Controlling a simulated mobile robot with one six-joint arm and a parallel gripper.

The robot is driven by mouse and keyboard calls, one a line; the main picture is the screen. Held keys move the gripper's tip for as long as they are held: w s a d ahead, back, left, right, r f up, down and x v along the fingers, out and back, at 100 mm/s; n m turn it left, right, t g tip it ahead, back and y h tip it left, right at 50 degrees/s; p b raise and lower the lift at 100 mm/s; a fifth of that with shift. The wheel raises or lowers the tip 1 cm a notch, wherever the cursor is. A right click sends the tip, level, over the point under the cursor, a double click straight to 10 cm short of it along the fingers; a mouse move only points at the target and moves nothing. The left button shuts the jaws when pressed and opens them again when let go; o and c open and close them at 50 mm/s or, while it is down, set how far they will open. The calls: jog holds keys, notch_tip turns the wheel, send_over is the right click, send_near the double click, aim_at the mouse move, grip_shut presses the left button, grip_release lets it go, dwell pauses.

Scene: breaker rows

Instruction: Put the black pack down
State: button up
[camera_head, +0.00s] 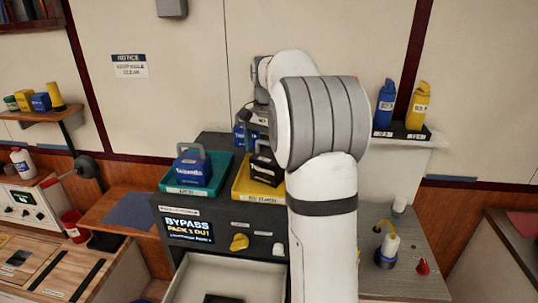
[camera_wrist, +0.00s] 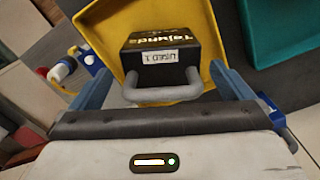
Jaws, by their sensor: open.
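The black pack (camera_head: 265,170) sits in the yellow tray (camera_head: 240,192) on top of the dark cabinet, partly hidden by my arm in the head view. In the wrist view the black pack (camera_wrist: 160,48) shows a white "USED 1" label and a grey loop handle (camera_wrist: 165,95), and it lies within the yellow tray (camera_wrist: 95,25). My gripper (camera_wrist: 163,82) is open, with its blue fingers spread to the left and right of the handle and clear of it.
A blue pack (camera_head: 193,168) stands in the teal tray (camera_head: 215,182) left of the yellow one. A screen (camera_head: 188,228) reads "BYPASS PACK 1 OUT". A drawer (camera_head: 225,280) below is open. Blue and yellow bottles (camera_head: 420,105) stand at right.

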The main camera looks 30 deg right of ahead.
aim_at(267, 158)
notch_tip(267, 158, up, 9)
jog(key=shift+r, duration=0.45)
jog(key=s+a+f+n+t, duration=0.25)
jog(key=s+a+n, duration=0.25)
jog(key=s+a, duration=0.55)
jog(key=s+a+f+n+b, duration=0.1)
jog(key=s+a+f+n, duration=0.1)
jog(key=s+f, duration=0.6)
jog(key=s+a+f+n+b, duration=0.1)
jog(key=s+a+f+n, duration=0.2)
jog(key=s+f, duration=0.5)
jog(key=shift+s+a+f+n+t+b, duration=0.25)
jog(key=shift+s+n+t+b, duration=0.15)
jog(key=shift+n, duration=0.3)
